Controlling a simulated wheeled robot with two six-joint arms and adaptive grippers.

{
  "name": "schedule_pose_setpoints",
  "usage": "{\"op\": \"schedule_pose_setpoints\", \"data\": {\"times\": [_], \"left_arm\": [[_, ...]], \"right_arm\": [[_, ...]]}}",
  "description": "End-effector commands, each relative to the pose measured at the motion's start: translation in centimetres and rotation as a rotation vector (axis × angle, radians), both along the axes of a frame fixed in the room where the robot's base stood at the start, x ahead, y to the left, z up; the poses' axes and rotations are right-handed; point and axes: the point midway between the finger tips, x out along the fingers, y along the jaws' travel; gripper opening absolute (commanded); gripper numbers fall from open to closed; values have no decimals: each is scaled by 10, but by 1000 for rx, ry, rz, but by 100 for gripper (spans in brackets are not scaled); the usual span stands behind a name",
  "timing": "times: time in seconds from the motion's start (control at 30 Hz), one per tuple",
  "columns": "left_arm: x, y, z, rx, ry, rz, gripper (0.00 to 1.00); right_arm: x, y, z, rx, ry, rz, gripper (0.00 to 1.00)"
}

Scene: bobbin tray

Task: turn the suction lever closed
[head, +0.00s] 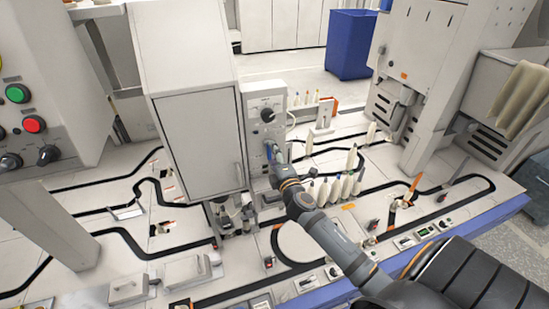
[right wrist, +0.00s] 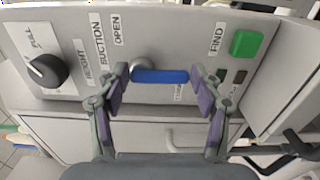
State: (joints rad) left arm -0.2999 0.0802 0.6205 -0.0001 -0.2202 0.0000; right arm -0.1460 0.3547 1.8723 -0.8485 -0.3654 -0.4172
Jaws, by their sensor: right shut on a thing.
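The suction lever has a blue handle (right wrist: 160,76) on a round silver pivot, on a grey control panel (right wrist: 190,30). In the right wrist view the handle lies level across the picture, to the right of its pivot. An OPEN label is up and left of it; a label below it is too small to read. My right gripper (right wrist: 160,92) is shut on the blue handle, with a purple-padded finger at each end. In the head view my right gripper (head: 276,163) is at the panel front, and the lever is mostly hidden. My left gripper is out of view.
A black height knob (right wrist: 47,70) and a green FIND button (right wrist: 246,44) flank the lever. A tall grey cabinet (head: 200,140) stands left of the panel. Several pale bobbins (head: 337,188) stand on the tray close to my right forearm.

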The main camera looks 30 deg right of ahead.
Motion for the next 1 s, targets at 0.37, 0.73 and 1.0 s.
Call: {"op": "schedule_pose_setpoints", "data": {"times": [0.37,0.73,1.0], "left_arm": [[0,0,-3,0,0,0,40],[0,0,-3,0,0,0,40],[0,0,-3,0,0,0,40]], "right_arm": [[0,1,0,44,-10,0,34],[0,1,0,43,-9,0,81],[0,1,0,41,-10,0,89]]}}
